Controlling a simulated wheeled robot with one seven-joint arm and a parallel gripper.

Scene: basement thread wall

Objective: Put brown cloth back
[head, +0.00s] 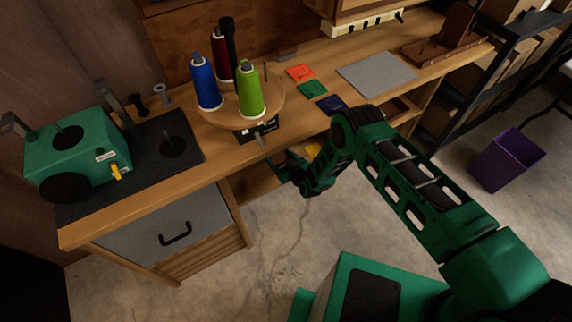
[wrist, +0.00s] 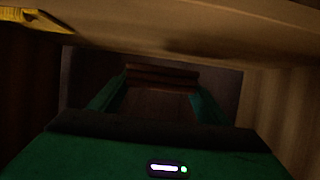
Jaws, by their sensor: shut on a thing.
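My gripper (head: 279,168) reaches under the front edge of the wooden bench, into a dark shelf space (head: 259,186). In the wrist view its two green fingers (wrist: 158,92) stand on either side of a brown folded layered thing (wrist: 162,76), likely the brown cloth, and are shut on it. The wrist view is very dark, so the cloth's far side and what it rests on are hard to tell. The cloth cannot be made out in the head view.
A yellow piece (head: 313,150) lies by the bench edge near my wrist. On the bench are orange (head: 300,73), green (head: 312,89) and navy (head: 331,104) squares, a grey mat (head: 377,73), thread cones (head: 250,92) and a green machine (head: 75,152). A purple bin (head: 507,160) stands right.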

